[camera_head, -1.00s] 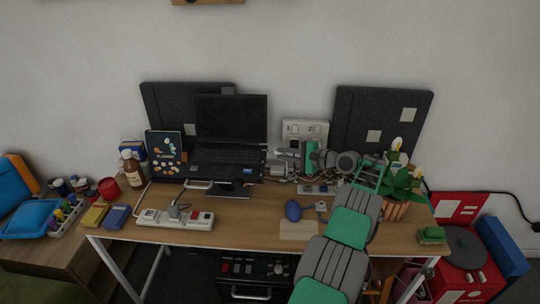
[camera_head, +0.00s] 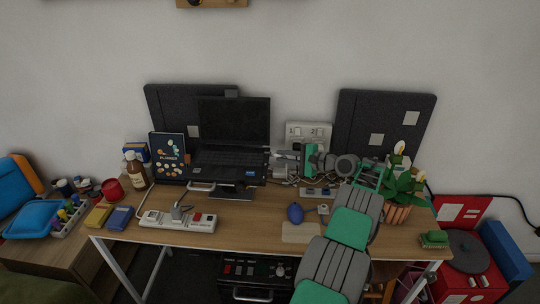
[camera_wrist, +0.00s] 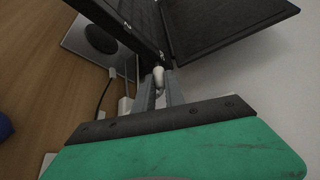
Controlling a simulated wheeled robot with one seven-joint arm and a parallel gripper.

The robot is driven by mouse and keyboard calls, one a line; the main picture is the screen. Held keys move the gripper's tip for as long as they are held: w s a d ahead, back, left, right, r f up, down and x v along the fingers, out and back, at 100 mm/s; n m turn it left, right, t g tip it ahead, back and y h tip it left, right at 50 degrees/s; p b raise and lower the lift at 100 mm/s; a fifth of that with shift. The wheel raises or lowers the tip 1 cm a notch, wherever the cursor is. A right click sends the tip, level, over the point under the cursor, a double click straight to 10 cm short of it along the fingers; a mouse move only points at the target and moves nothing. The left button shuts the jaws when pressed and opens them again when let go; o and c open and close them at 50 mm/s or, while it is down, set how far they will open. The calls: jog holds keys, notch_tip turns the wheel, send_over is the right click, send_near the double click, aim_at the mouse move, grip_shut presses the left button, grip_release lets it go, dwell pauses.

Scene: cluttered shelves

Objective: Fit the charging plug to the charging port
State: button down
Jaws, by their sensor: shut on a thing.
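The black laptop (camera_head: 232,122) stands open on a stand at the back of the desk. In the wrist view its dark base (camera_wrist: 132,18) fills the top. My gripper (camera_head: 276,160) is at the laptop's right side, pointing left at its edge. In the wrist view my gripper (camera_wrist: 160,92) is shut on a small white plug (camera_wrist: 159,76), whose far end is at or very near the laptop's side edge. The charging port is not distinguishable. I cannot tell whether the plug touches or enters it.
A white socket box (camera_head: 308,132) is behind my arm. A power strip (camera_head: 178,221) lies at the front left. A blue oval object (camera_head: 295,213) lies in front of my gripper, and a potted plant (camera_head: 398,205) stands right. Cables (camera_wrist: 104,96) run beside the fingers.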

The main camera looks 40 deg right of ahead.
jog(key=shift+w+a, duration=0.5)
dwell(0.6)
jog(key=c, duration=1.3)
grip_release()
jog(key=shift+s+d, duration=0.1)
